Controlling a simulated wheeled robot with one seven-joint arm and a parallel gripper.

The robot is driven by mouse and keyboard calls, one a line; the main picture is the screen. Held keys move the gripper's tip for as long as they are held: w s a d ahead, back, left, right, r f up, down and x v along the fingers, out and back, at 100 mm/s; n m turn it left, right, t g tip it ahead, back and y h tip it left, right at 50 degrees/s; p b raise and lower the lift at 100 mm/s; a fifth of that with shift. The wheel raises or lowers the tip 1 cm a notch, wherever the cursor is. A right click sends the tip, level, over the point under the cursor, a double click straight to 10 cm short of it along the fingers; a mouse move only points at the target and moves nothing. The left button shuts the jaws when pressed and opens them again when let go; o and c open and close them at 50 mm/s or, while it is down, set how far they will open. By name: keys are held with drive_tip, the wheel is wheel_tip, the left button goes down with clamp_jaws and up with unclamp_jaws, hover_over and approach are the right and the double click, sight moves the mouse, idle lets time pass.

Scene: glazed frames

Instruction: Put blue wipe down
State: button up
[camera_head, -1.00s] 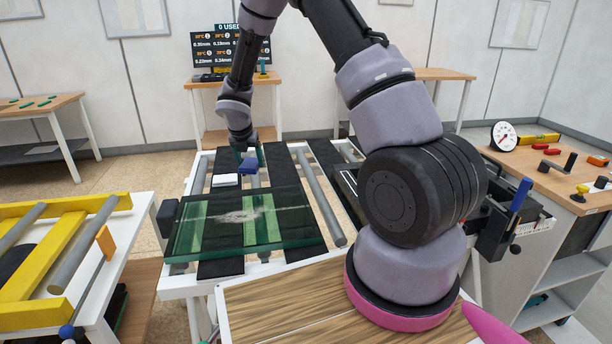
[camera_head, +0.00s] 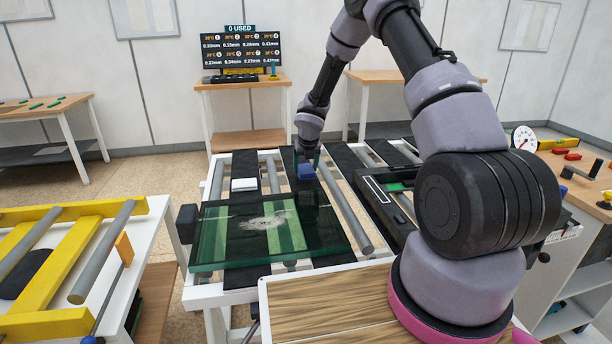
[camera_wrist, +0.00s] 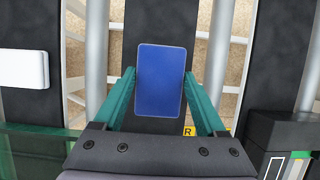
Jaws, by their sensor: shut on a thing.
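The blue wipe (camera_head: 306,171) is a small blue block held between the fingers of my gripper (camera_head: 307,162). In the wrist view the blue wipe (camera_wrist: 161,80) fills the gap between the two green fingers of my gripper (camera_wrist: 160,95). It is over a black belt strip (camera_wrist: 150,20) of the roller table, beyond the far edge of the glass pane. I cannot tell whether it touches the strip. A white block (camera_head: 244,184) lies to its left on another black strip.
A glass pane (camera_head: 215,235) with a whitish smear lies on the near part of the roller table. A black device (camera_head: 385,205) stands to the right. Grey rollers (camera_head: 345,210) with open gaps lie between the strips. A wooden top (camera_head: 320,300) is nearest me.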

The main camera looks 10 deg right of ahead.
sight(305, 170)
drive_tip(key=shift+f, duration=1.55)
drive_tip(key=shift+a+f, duration=0.1)
drive_tip(key=shift+f, duration=0.05)
drive_tip(key=o, duration=1.2)
drive_tip(key=shift+o, duration=0.2)
